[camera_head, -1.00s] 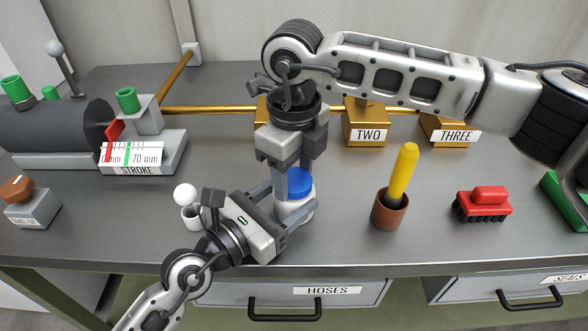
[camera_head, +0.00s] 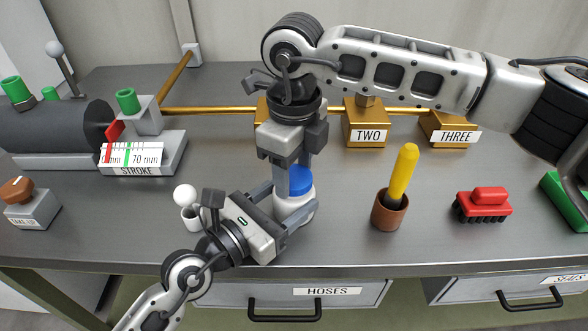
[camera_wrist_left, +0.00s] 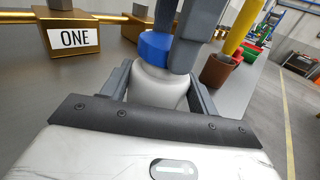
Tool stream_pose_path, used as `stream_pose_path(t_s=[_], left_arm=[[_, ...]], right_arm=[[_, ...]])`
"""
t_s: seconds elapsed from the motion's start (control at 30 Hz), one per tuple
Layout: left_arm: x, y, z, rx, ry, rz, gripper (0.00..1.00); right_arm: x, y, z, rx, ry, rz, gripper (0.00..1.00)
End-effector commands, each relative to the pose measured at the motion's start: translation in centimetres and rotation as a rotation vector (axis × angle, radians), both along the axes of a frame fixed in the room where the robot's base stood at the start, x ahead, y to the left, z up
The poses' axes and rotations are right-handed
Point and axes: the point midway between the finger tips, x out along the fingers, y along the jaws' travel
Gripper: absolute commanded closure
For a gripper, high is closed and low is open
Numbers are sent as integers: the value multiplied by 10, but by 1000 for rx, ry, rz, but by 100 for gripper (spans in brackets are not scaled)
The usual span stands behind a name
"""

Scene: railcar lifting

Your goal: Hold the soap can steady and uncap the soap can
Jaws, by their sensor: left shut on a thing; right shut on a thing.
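The soap can (camera_head: 296,211) is a white rounded container standing upright on the bench, with a blue cap (camera_head: 302,181) at its top. My left gripper (camera_head: 290,214) comes from the lower left and is shut around the white body. My right gripper (camera_head: 292,178) points down from above and is shut on the blue cap. In the left wrist view the white body (camera_wrist_left: 158,88) sits between my left fingers, and the cap (camera_wrist_left: 155,48) shows directly above it, partly hidden by the right fingers. I cannot tell whether a gap separates cap and body.
A brown cup (camera_head: 388,212) with a yellow handle stands right of the can, and a red brush (camera_head: 483,203) lies further right. A small white cup (camera_head: 191,221) with a white ball is close behind my left gripper. Brass blocks (camera_head: 366,127) line the back.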

Motion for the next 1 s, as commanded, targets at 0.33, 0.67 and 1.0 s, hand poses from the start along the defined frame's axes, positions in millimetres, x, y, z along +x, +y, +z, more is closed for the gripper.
stream_pose_path(t_s=[0.33,0.67,1.0], left_arm=[[0,0,0,-1,-1,0,100],[0,0,0,-1,-1,0,100],[0,0,0,-1,-1,0,100]], right_arm=[[0,0,13,1,-1,0,75],[0,0,14,0,0,0,76],[0,0,43,2,-3,-1,76]])
